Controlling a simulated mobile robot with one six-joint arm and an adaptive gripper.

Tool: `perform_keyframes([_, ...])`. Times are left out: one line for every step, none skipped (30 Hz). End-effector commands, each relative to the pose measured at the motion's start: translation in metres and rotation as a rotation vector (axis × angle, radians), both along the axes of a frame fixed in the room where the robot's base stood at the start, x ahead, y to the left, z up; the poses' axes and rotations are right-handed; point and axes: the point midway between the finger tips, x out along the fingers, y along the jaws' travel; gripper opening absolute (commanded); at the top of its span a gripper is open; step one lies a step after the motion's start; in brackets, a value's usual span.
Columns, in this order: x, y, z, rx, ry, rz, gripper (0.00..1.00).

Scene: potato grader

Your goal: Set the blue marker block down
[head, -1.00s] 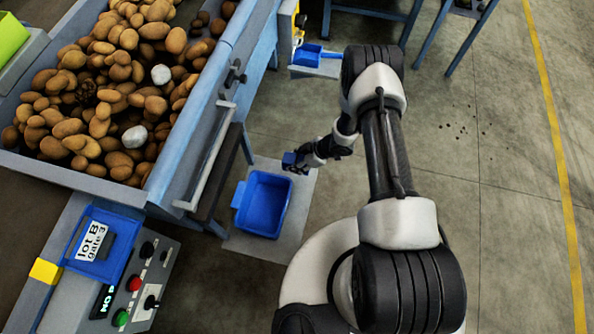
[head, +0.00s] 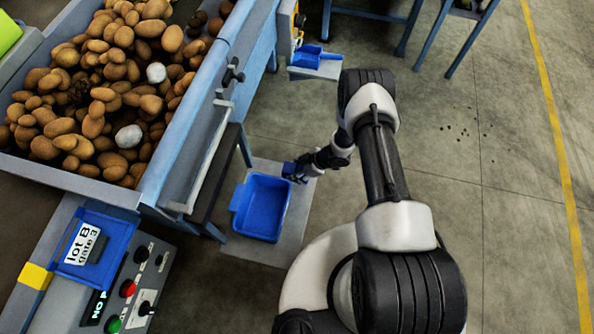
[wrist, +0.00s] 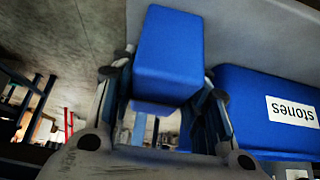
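The blue marker block (head: 289,170) is held in my gripper (head: 297,170), beside the upper right of the blue bin (head: 234,205) in the head view. In the wrist view the block (wrist: 168,55) stands out between the two fingers of my gripper (wrist: 168,90), which are closed against its sides. The bin marked "stones" (wrist: 240,90) is just to the right of the block there. The block is at the edge of the grey mat (head: 300,215) in the head view; whether it touches the surface I cannot tell.
A hopper of potatoes (head: 75,174) with two white stones stands at the left. A control panel (head: 140,285) and a blue "lot B gate 3" tray (head: 120,235) are below it. A blue scoop (head: 307,58) lies on a shelf at the top. Open floor (head: 490,200) is at the right.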

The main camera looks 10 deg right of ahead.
Motion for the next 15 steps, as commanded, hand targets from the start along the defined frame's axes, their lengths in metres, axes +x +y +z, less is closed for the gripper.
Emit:
perform_keyframes([0.0,0.0,0.0005,0.0,0.0,0.0,0.47])
perform_keyframes([0.0,0.0,0.0006,0.0,0.0,0.0,0.49])
perform_keyframes([0.0,0.0,0.0006,0.0,0.0,0.0,0.51])
perform_keyframes([0.0,-0.0001,0.0007,0.0,0.0,0.0,0.53])
perform_keyframes([0.0,-0.0001,0.0007,0.0,0.0,0.0,0.55])
perform_keyframes([0.0,-0.0001,0.0007,0.0,0.0,0.0,0.58])
perform_keyframes([0.0,-0.0001,0.0007,0.0,0.0,0.0,0.6])
perform_keyframes([0.0,0.0,0.0007,0.0,0.0,0.0,0.61])
perform_keyframes([0.0,0.0,0.0007,0.0,0.0,0.0,0.61])
perform_keyframes([0.0,0.0,0.0007,0.0,0.0,0.0,0.61])
perform_keyframes([0.0,0.0,0.0007,0.0,0.0,0.0,0.61])
perform_keyframes([0.0,0.0,0.0007,0.0,0.0,0.0,0.61])
perform_keyframes([0.0,-0.0001,0.0007,0.0,0.0,0.0,0.61])
perform_keyframes([0.0,0.0,0.0006,0.0,0.0,0.0,0.61])
perform_keyframes([-0.0001,0.0,0.0006,0.0,0.0,0.0,0.61])
